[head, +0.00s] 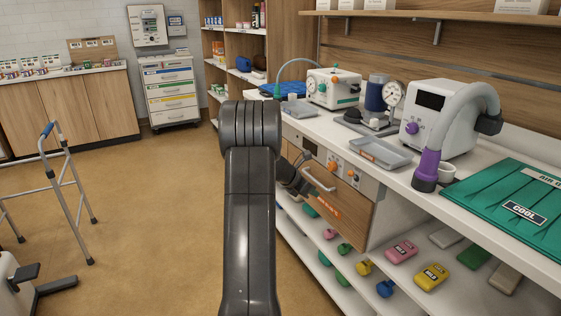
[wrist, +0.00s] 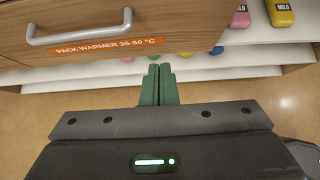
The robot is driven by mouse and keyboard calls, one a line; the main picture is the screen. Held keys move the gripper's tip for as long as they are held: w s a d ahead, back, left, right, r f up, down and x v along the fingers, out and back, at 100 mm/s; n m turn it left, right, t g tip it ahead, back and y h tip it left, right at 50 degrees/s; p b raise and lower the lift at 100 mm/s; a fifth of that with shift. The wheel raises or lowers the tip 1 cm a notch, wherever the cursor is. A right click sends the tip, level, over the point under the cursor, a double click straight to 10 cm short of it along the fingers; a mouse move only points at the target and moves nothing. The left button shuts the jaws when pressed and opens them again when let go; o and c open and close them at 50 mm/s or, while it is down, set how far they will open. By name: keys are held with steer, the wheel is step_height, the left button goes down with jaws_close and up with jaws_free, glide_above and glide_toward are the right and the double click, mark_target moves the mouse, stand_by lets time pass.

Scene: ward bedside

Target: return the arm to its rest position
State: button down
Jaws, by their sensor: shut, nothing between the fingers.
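My arm rises up the middle of the head view, with a dark rounded joint at its top. My gripper (wrist: 159,70) shows in the wrist view with its two green fingers together and nothing between them. Its fingertips point toward the pack warmer drawer (wrist: 185,22), which has a metal handle (wrist: 80,33) and an orange label. The drawer also shows in the head view (head: 352,215), just right of my arm, and looks closed. In the head view a dark part of my wrist shows beside the drawer, partly hidden behind my arm; the fingertips are hard to make out there.
The counter (head: 400,178) right of my arm holds a tray (head: 380,154), gauge devices and a green mat (head: 500,205). Shelves below hold coloured weights and packs (head: 431,277). A walker (head: 70,190) stands at left. Open floor (head: 150,210) lies between the walker and my arm.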

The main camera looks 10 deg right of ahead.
steer(key=b, duration=0.1)
glide_toward(342, 202)
step_height(342, 202, down, 4)
steer(key=d, duration=0.1)
steer(key=w+d, duration=0.1)
steer(key=d, duration=0.1)
steer(key=shift+w+d, duration=0.2)
steer(key=shift+d, duration=0.25)
steer(key=shift+r, duration=0.1)
